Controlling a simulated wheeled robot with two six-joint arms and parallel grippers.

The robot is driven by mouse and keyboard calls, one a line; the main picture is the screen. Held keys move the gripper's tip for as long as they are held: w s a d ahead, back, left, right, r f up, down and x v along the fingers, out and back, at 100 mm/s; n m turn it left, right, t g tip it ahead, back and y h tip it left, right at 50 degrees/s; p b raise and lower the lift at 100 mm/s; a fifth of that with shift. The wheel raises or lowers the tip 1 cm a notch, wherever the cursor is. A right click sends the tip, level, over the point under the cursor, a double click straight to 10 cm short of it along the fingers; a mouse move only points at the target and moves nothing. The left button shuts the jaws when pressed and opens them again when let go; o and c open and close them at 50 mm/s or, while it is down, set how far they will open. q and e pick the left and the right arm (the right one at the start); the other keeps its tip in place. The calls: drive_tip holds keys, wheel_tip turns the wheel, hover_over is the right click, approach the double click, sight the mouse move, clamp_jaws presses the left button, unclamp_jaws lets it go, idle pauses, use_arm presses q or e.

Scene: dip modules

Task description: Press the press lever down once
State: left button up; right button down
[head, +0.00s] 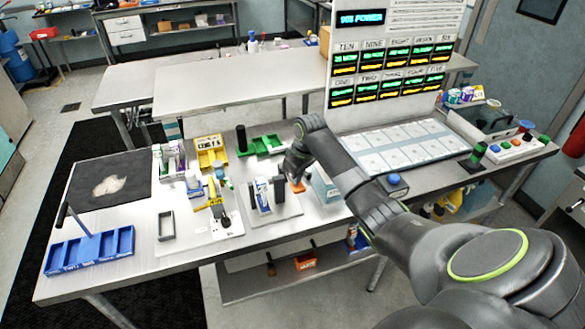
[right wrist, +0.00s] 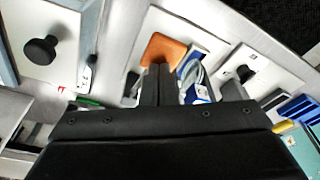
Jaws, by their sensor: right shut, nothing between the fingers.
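The press (head: 262,195) stands on a white base plate near the front middle of the bench, with dark uprights and a blue-and-white part. An orange pad (head: 298,187), which looks like the end of its lever, is at its right side. It also shows in the right wrist view (right wrist: 163,48), just beyond my fingertips. My right gripper (head: 296,176) is shut and empty, fingers pointing down at the orange pad. I cannot tell whether the fingertips touch the pad. My left gripper is not in view.
A yellow-handled device (head: 215,205) stands left of the press, with a green bin (head: 262,146) behind. A light-blue box (head: 325,187) stands close right. A blue tray (head: 90,252) is at the far left. A tall display panel (head: 385,75) rises behind my right arm.

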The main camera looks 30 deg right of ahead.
drive_tip(key=shift+r, duration=0.4)
wheel_tip(320, 180, up, 10)
drive_tip(key=shift+f, duration=0.15)
idle(0.5)
idle(0.3)
